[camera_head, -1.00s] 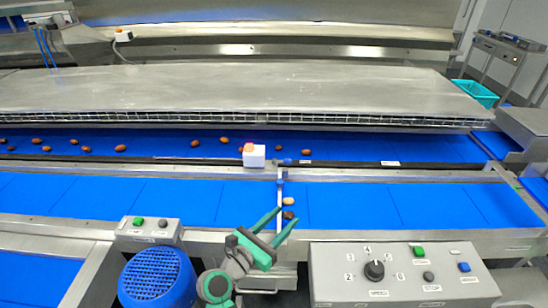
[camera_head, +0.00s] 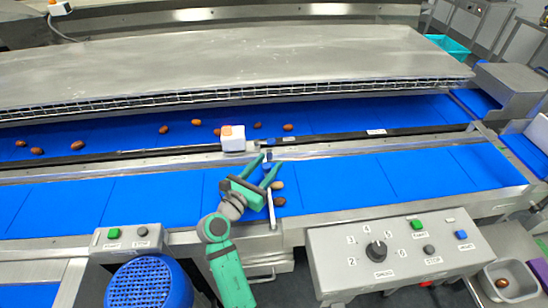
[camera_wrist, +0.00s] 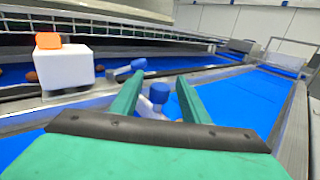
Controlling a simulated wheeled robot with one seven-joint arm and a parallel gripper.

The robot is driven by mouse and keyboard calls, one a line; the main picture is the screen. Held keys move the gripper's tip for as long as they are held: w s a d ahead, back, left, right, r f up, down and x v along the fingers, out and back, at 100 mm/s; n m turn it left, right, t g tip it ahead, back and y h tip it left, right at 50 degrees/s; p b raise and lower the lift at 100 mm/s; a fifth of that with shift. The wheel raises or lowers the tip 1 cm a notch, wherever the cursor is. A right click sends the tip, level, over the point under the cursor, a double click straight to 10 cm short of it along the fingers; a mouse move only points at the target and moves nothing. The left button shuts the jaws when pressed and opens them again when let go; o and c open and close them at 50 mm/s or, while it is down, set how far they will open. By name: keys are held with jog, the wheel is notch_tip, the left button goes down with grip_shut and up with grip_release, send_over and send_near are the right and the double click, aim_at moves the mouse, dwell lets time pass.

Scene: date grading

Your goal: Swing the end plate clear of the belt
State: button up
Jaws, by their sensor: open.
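The end plate (camera_head: 271,211) is a thin pale strip standing across the near blue belt (camera_head: 345,185). Its far end meets the rail between the two belts, near small blue-capped parts. My gripper (camera_head: 270,160) is over the plate's far part, hiding some of it, with its green fingers apart. In the wrist view my open gripper (camera_wrist: 159,78) has a blue knob (camera_wrist: 158,93) on a pale post between its fingers; I cannot tell whether either finger touches it. A second blue cap (camera_wrist: 139,64) lies just beyond. Two dates (camera_head: 279,201) are close beside the plate, on its right.
A white box with an orange top (camera_head: 233,143) stands on the rail left of my gripper. The far belt carries several dates (camera_head: 78,145) under a metal cover (camera_head: 220,60). A control panel (camera_head: 330,245) and blue motor (camera_head: 150,285) are at the front. The near belt is otherwise clear.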

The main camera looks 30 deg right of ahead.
jog(key=shift+x, duration=1.85)
grip_shut()
jog(key=shift+w, duration=0.1)
